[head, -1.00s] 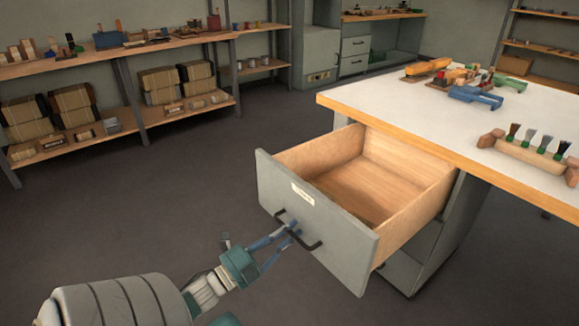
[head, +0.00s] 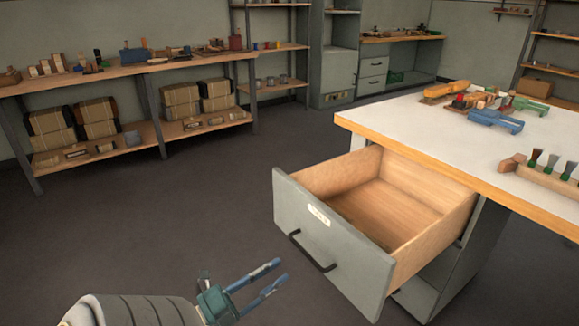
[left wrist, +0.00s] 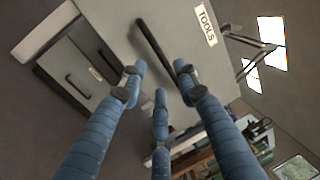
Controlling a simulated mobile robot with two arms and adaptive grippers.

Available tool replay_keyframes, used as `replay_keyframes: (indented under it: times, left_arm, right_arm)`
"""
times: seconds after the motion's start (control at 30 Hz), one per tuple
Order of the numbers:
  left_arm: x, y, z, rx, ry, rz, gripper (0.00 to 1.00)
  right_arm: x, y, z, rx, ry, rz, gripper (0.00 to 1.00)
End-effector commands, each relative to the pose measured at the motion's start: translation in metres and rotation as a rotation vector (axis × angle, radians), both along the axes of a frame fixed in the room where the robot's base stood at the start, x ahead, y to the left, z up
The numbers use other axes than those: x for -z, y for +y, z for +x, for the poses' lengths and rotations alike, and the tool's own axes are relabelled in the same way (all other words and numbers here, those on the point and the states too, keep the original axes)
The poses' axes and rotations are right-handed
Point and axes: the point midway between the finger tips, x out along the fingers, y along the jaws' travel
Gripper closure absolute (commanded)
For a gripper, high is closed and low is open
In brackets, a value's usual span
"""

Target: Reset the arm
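My left gripper (head: 280,272) is open and empty in the head view, low and just left of the open drawer. Its blue fingers point toward the drawer's dark handle (head: 311,252) and are apart from it. The grey-fronted drawer (head: 290,205) is pulled far out of the workbench and its wooden inside is empty. In the left wrist view, the spread blue fingers (left wrist: 160,85) frame the handle (left wrist: 158,50) on the drawer front, which has a "TOOLS" label (left wrist: 207,25). My right gripper is not in view.
The white-topped workbench (head: 400,121) stands at right, with a blue clamp-like tool (head: 495,120), an orange tool (head: 441,91) and a wooden holder with brushes (head: 548,178) on it. Shelves (head: 150,65) with boxes line the back wall. The floor (head: 160,220) left of the drawer is clear.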

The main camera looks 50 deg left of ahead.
Motion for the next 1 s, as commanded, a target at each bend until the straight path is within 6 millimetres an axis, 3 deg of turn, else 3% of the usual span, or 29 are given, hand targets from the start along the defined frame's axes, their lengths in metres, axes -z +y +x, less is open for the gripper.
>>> replay_keyframes:
  times: [0.1, 0.3, 0.87, 1.0]
  left_arm:
    - [0.004, 0.002, -0.015, -0.002, 0.002, -0.001, 0.69]
    - [0.005, 0.002, -0.024, -0.001, 0.000, 0.000, 0.69]
    - [0.005, 0.001, -0.022, -0.001, 0.001, -0.004, 0.69]
    - [0.012, -0.004, -0.006, -0.028, 0.043, -0.076, 0.69]
  right_arm:
    - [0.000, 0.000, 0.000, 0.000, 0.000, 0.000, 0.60]
    - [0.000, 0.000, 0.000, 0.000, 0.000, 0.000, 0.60]
    - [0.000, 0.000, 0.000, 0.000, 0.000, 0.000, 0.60]
    - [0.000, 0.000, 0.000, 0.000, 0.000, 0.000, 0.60]
